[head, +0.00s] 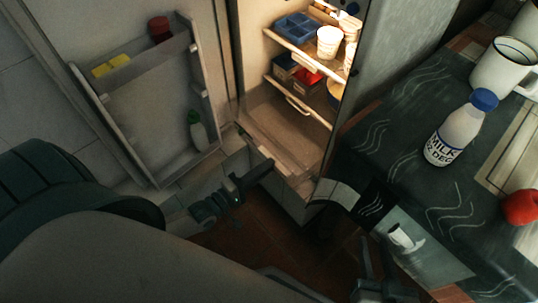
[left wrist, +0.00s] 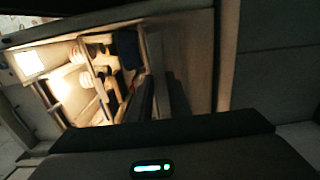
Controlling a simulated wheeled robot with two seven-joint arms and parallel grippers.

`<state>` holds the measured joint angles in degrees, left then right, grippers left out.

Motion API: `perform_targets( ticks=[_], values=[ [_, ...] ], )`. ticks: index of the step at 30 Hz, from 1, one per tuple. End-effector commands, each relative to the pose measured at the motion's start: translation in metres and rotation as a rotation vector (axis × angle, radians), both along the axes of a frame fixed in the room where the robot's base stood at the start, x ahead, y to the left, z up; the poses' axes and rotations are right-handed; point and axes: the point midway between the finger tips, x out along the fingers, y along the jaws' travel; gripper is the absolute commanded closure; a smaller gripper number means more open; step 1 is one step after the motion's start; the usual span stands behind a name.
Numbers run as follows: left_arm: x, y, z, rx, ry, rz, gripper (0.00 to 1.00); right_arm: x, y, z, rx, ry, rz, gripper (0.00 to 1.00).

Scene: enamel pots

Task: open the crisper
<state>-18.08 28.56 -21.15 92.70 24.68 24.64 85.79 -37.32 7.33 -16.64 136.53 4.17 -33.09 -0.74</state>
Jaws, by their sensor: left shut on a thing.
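The crisper (head: 283,126) is the pale bin at the bottom of the lit fridge, below the shelves. My left gripper (head: 262,172) is at its front edge, shut on what looks like the crisper's handle. The fingers hide that handle, and I cannot tell how far the crisper is out. In the left wrist view, my dark left fingers (left wrist: 160,96) reach toward the fridge interior, close together. My right gripper (head: 376,272) is low in the head view, dark and apart from the fridge. Its jaw opening is unclear.
The open fridge door (head: 160,115) stands left, its racks holding a green-capped bottle (head: 198,130) and a red jar (head: 159,29). Fridge shelves hold a blue tray (head: 296,27) and tubs. The counter at right bears a milk bottle (head: 452,135), a white mug (head: 503,67) and a red item (head: 522,207).

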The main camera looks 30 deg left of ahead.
Motion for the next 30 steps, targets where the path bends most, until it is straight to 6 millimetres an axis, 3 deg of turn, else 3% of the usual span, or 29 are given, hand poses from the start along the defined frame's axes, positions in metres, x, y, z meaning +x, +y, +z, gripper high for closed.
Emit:
perform_targets(
  ticks=[1, 8, 9, 11, 23, 30],
  values=[
    [-0.003, 0.001, -0.008, 0.009, 0.016, -0.001, 1.0, 0.0, 0.0, -0.001, 0.0, 0.001, 0.0, 0.69],
    [-0.003, 0.001, -0.008, 0.009, 0.016, -0.001, 1.0, 0.0, 0.0, -0.001, 0.0, 0.0, 0.0, 0.69],
    [-0.003, 0.001, -0.008, 0.009, 0.016, -0.001, 0.76, 0.0, 0.0, -0.001, 0.0, 0.0, 0.0, 0.69],
    [-0.003, 0.001, -0.008, 0.009, 0.015, 0.0, 0.67, 0.0, 0.0, -0.001, 0.0, 0.0, 0.0, 0.69],
    [-0.004, 0.001, -0.003, 0.003, 0.006, 0.0, 0.67, 0.0, 0.0, 0.0, 0.0, 0.0, -0.001, 0.69],
    [-0.024, 0.008, -0.002, 0.003, 0.006, -0.001, 0.67, -0.002, -0.001, -0.003, -0.006, 0.025, 0.001, 0.69]
  ],
)
